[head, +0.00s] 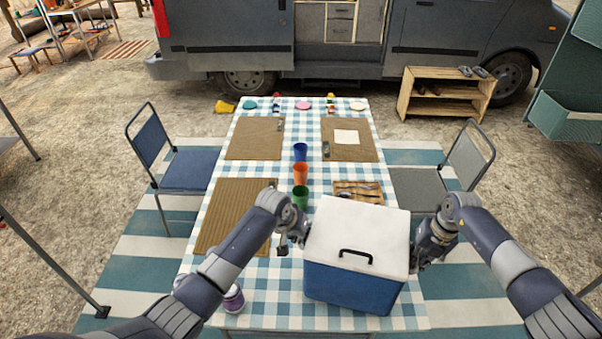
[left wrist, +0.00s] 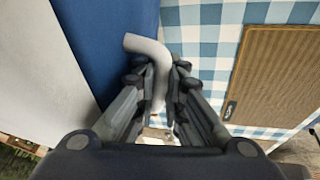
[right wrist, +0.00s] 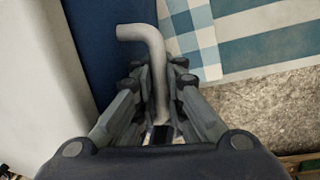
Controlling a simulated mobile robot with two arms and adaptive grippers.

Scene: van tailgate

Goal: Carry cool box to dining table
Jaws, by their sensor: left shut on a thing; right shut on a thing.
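The cool box (head: 350,285) is blue with a white lid and a black top handle. It is upright at the near end of the dining table (head: 250,282), over the checked cloth; I cannot tell whether its base touches the cloth. My left gripper (head: 292,238) is at its left side, and in the left wrist view its fingers (left wrist: 157,90) are shut on a grey side handle (left wrist: 150,45). My right gripper (head: 420,255) is at its right side, and in the right wrist view its fingers (right wrist: 158,95) are shut on the other grey handle (right wrist: 150,40).
Green (head: 300,197), orange (head: 300,174) and blue cups stand in the table's middle. A cutlery tray (head: 358,187) lies just behind the box. A purple-labelled jar (head: 233,298) stands at the near left. Chairs (head: 185,165) flank the table; a van (head: 340,45) is behind.

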